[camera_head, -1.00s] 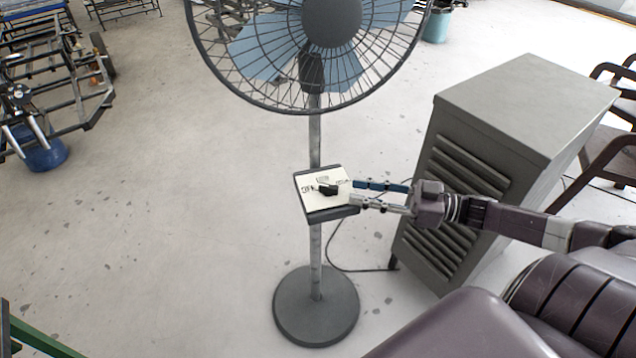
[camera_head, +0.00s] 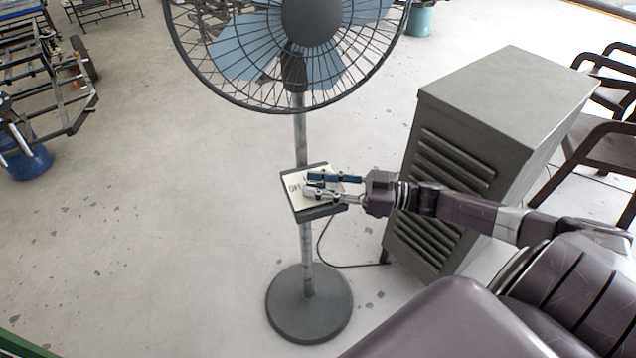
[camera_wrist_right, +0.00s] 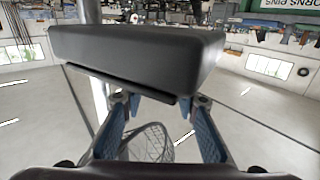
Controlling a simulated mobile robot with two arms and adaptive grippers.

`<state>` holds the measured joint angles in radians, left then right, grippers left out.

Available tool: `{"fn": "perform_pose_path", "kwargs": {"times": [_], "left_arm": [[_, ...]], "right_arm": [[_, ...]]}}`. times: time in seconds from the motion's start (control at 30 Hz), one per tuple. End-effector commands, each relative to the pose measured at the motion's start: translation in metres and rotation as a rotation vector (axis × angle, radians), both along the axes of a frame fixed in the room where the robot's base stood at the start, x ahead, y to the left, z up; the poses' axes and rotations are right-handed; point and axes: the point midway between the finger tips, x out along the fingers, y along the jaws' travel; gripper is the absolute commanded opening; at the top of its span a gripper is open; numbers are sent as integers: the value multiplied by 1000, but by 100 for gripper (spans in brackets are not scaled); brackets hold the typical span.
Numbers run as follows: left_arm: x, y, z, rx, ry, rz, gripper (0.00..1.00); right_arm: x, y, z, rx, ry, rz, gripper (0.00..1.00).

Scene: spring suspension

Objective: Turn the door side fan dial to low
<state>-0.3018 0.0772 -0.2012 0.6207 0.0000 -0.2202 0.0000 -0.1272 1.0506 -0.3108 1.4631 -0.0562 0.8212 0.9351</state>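The standing fan (camera_head: 310,60) has a tilted control box (camera_head: 328,212) on its pole, with a cream panel (camera_head: 293,180) on top. Lettering that looks like "OFF" shows at the panel's left. The dial is hidden behind the fingers of my right gripper (camera_head: 314,184). This gripper comes in from the right and lies over the panel, its two fingers apart. In the right wrist view, the dark edge of the control box (camera_wrist_right: 140,58) hides the fingertips, and the fingers stand spread below it. Contact with the dial cannot be seen. My left gripper is out of view.
A grey louvered cabinet (camera_head: 500,110) stands right of the fan, beneath my right arm. The fan's round base (camera_head: 310,305) is on the floor, with a cable running toward the cabinet. Brown chairs (camera_head: 605,135) stand at the far right.

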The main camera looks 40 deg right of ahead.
Motion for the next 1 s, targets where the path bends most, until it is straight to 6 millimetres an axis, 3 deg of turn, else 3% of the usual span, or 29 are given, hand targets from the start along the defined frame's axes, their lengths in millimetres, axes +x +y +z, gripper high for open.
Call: {"fn": "perform_pose_path", "kwargs": {"times": [0.07,0.33,1.0], "left_arm": [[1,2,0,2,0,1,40],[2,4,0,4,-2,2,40],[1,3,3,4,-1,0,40]], "right_arm": [[0,0,0,0,0,0,28],[0,0,0,0,0,0,0],[0,0,0,0,1,-12,0]]}}
